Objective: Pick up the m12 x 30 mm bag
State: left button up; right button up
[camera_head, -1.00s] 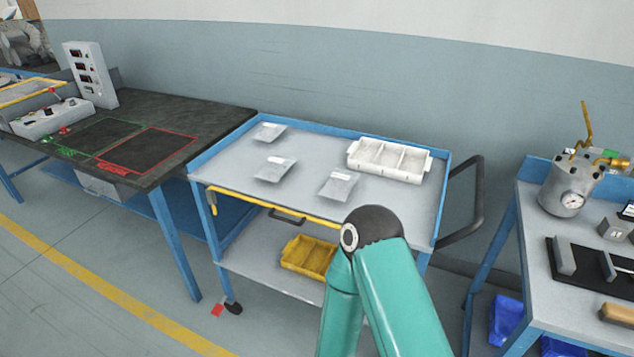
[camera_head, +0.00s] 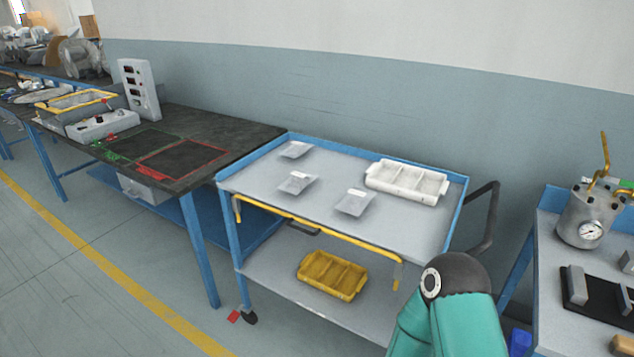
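Three small clear bags with white labels lie flat on the top shelf of a blue-framed cart (camera_head: 400,232). One bag (camera_head: 295,150) is at the back left, one bag (camera_head: 297,183) is at the front middle, and one bag (camera_head: 355,203) is further right. The labels are too small to read, so I cannot tell which is the m12 x 30 mm bag. A green arm link of mine with a dark joint shows at the lower right, in front of the cart. Neither gripper is in view.
A white divided bin (camera_head: 406,180) stands at the cart's back right. A yellow divided bin (camera_head: 332,275) sits on the lower shelf. A dark workbench (camera_head: 225,134) stands left. A bench with a gauge vessel (camera_head: 583,217) stands right. Floor is clear at lower left.

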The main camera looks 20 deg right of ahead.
aim_at(296, 182)
jog(key=u, duration=0.05)
jog(key=i, duration=1)
jog(key=z, duration=0.05)
